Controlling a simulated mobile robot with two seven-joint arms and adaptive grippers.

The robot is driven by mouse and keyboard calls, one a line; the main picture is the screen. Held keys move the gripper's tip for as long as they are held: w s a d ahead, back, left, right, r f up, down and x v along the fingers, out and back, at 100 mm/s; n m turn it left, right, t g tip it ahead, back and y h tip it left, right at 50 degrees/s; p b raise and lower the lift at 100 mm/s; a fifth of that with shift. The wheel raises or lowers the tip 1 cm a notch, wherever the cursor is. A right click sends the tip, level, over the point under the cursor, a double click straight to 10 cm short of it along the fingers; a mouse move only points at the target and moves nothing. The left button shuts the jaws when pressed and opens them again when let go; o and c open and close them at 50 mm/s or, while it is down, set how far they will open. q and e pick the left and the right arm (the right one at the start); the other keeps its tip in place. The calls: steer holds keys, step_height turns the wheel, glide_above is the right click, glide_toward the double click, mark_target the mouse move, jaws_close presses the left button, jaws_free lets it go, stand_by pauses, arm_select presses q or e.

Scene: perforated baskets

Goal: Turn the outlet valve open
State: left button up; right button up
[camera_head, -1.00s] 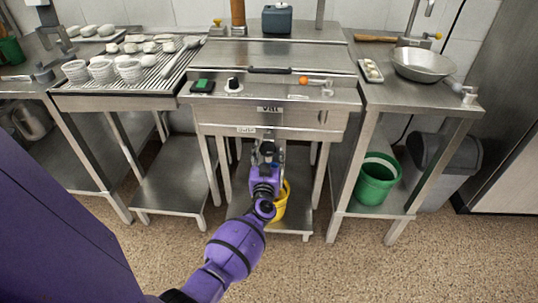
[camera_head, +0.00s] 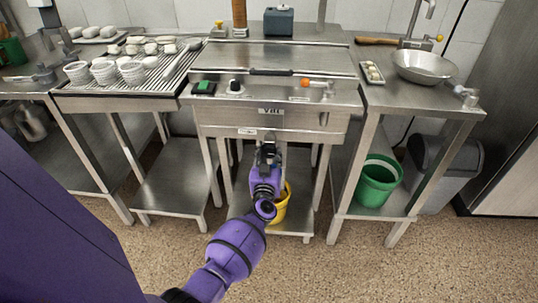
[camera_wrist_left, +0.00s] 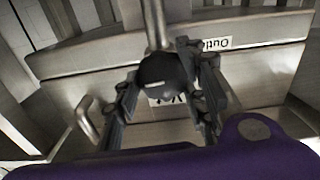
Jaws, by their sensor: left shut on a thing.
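The outlet valve's handle shows in the left wrist view as a dark rounded knob (camera_wrist_left: 160,72) on a metal rod. A white label (camera_wrist_left: 217,44) beginning "Outl" is beside it. My left gripper (camera_wrist_left: 163,88) is shut on the knob, with one dark finger on each side. In the head view, my left gripper (camera_head: 267,152) is at the front of the steel unit (camera_head: 330,118), below its front panel. There the arm and gripper hide the valve handle. My right gripper is not in view.
A yellow bucket (camera_head: 281,205) stands on the low shelf behind my left arm. A green bucket (camera_head: 377,183) stands on the right shelf. A green switch (camera_head: 204,88), a dark knob (camera_head: 235,86) and an orange-tipped lever (camera_head: 306,83) are on the unit's top front. The floor in front is clear.

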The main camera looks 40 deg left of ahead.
arm_select(q)
steer(key=n, duration=0.3)
steer(key=shift+w+d+r+n+p, duration=0.1)
steer(key=shift+d+r+n+p, duration=0.1)
steer(key=shift+n+p, duration=0.15)
steer(key=n, duration=0.4)
steer(key=shift+n, duration=0.25)
steer(key=n, duration=0.3)
steer(key=n+b, duration=0.1)
steer(key=n, duration=0.2)
steer(key=shift+a+r, duration=0.15)
steer(key=shift+r, duration=0.05)
steer(key=shift+r+n+b, duration=0.1)
steer(key=shift+n+b, duration=0.2)
steer(key=shift+n, duration=1.2)
steer(key=shift+a, duration=0.1)
steer(key=o, duration=1.1)
steer(key=shift+r, duration=0.1)
steer(key=shift+f, duration=0.2)
steer(key=v, duration=1.2)
